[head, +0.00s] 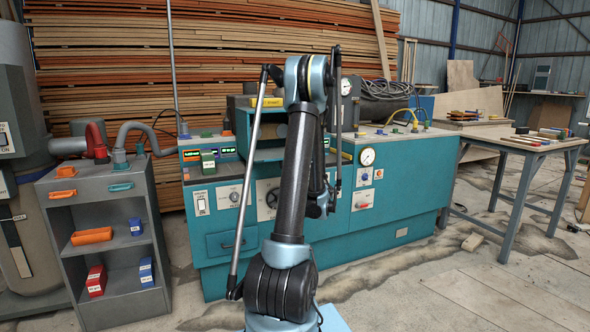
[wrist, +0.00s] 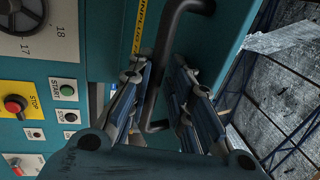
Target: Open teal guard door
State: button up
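In the wrist view, a black bar handle (wrist: 165,60) stands off a teal panel (wrist: 228,38), which looks like the guard door. My gripper (wrist: 160,108) is open, with one finger on each side of the lower part of the handle. Gaps show between the handle and both fingers, and I see no clear contact. In the head view, the teal machine (head: 400,185) stands ahead, and my arm covers its middle. My gripper and the handle are hidden there behind the arm. How far the door stands open cannot be told.
A handwheel (wrist: 28,12), a green start button (wrist: 67,91) and a red stop button (wrist: 14,104) are on the panel to the left. A grey shelf unit (head: 105,235) stands left of the machine, and a workbench (head: 515,140) stands right. Floor at front right is mostly clear.

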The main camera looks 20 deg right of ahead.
jog(key=v, duration=0.7)
jog(key=shift+s, duration=0.2)
jog(key=shift+a, duration=0.1)
jog(key=shift+c, duration=0.4)
